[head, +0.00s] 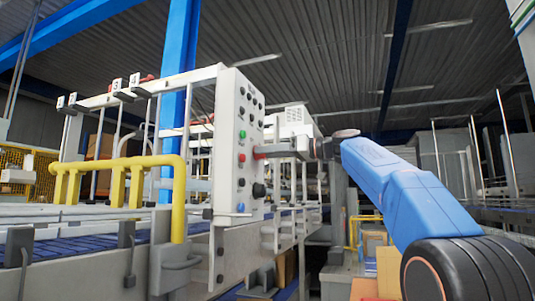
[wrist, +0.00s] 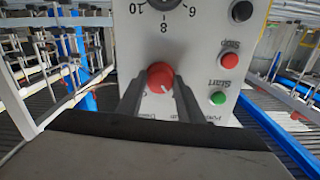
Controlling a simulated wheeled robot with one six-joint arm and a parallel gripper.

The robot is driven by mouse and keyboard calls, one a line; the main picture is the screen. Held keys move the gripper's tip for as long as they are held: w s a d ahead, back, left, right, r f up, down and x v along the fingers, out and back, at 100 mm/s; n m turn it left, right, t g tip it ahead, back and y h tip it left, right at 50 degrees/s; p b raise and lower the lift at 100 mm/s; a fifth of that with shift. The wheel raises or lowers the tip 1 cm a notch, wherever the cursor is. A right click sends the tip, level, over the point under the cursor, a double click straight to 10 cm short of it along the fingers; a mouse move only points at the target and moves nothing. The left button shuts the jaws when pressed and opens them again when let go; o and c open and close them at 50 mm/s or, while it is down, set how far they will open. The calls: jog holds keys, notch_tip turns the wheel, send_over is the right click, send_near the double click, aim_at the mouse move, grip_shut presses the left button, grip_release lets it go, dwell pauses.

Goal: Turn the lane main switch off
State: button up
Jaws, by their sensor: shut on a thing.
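The lane main switch appears as a red round knob (wrist: 160,77) with a white mark on the light grey control panel (wrist: 205,60) in the wrist view. My gripper (wrist: 161,85) has its two dark fingers on either side of the knob, shut on it. The lettering around the knob is partly hidden by the fingers and too small to read.
A red Stop button (wrist: 229,60) and a green Start button (wrist: 218,98) sit close to the right of the knob. A black button (wrist: 242,11) and a numbered dial (wrist: 166,4) are above. Yellow pipes (head: 120,163) and a conveyor stand left of the panel.

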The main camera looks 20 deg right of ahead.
jog(key=shift+f+n, duration=0.1)
jog(key=shift+n, duration=0.6)
jog(key=o, duration=1.1)
jog(key=shift+c, duration=0.2)
jog(key=v, duration=1.7)
jog(key=shift+d, duration=0.15)
jog(key=shift+s, duration=0.1)
